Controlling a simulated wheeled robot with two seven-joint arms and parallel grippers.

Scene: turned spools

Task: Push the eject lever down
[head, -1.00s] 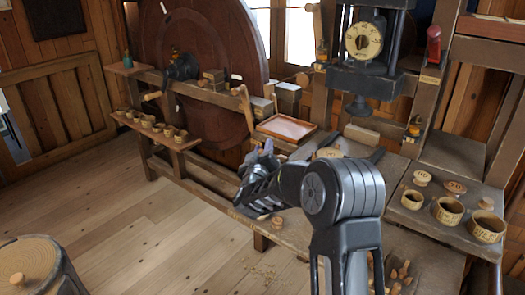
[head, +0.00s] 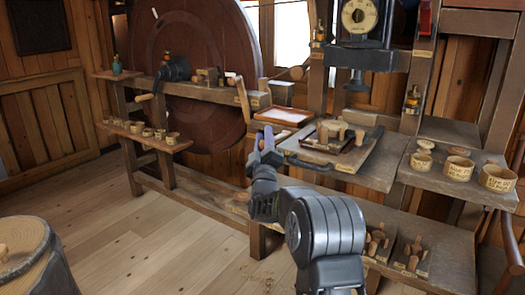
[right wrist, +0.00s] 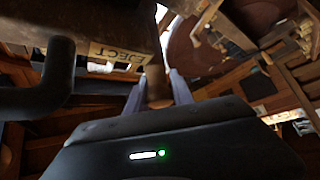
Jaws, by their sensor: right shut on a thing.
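The eject lever, a brown wooden handle (right wrist: 157,84), shows between the fingers of my right gripper (right wrist: 155,92) in the right wrist view. It sticks out beside the edge carrying the EJECT label (right wrist: 116,54). My right gripper is shut on it. In the head view, my right gripper (head: 264,146) is at the left front corner of the press bench (head: 375,171), where its fingers mostly hide the lever. My left gripper is not in view.
A black curved handle (head: 309,163) is on the bench front, close to the gripper; it is large in the right wrist view (right wrist: 40,92). The press (head: 359,55) stands behind. Several wooden cups (head: 454,169) stand on the right shelf. Open floor lies left.

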